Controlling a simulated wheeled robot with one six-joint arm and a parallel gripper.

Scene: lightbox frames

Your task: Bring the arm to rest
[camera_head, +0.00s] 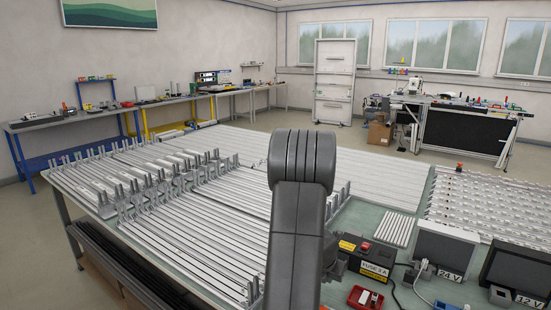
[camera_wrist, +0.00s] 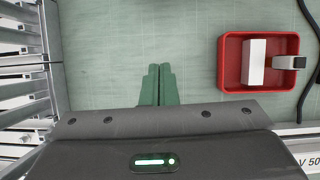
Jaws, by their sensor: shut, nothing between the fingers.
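My arm (camera_head: 296,220) rises in the middle of the head view, with a dark grey rounded joint at its top. My gripper (camera_wrist: 155,85) shows in the wrist view as two green fingers lying side by side, shut and empty. The fingers are over the bare green table top (camera_wrist: 130,35), left of a red tray and apart from it. The head view does not clearly show the gripper; the arm hides part of the table.
The red tray (camera_wrist: 228,65) holds a white block and a small grey-white piece. Metal rails (camera_head: 205,230) fill the table's left. A fuse box (camera_head: 366,256), a 24 V box (camera_head: 445,250), a 12 V box (camera_head: 515,270) and cables crowd the right.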

